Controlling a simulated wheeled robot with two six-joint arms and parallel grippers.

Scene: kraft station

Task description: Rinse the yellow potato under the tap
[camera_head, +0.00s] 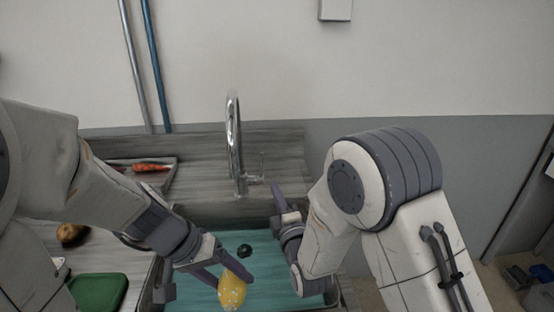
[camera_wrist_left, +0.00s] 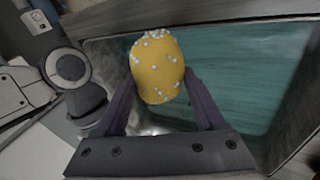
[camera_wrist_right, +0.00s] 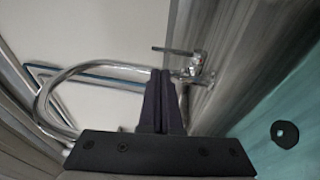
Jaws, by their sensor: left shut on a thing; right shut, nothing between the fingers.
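The yellow potato (camera_head: 232,290) has small white specks on it. My left gripper (camera_head: 236,277) is shut on it, over the teal-floored sink (camera_head: 205,284). The potato also shows between the fingers in the left wrist view (camera_wrist_left: 158,70). The chrome tap (camera_head: 233,140) stands at the back of the sink, with its lever (camera_head: 254,180) on its right side. My right gripper (camera_head: 281,205) is shut and empty, near the sink's back edge, to the right of the lever. In the right wrist view the tap's curved spout (camera_wrist_right: 60,95) and lever (camera_wrist_right: 188,60) lie beyond the shut fingers. I cannot make out running water.
A dark round drain (camera_head: 244,250) is in the sink floor. A tray with a carrot (camera_head: 152,167) lies at the back left. A brown potato (camera_head: 72,234) and a green board (camera_head: 98,292) are on the left counter.

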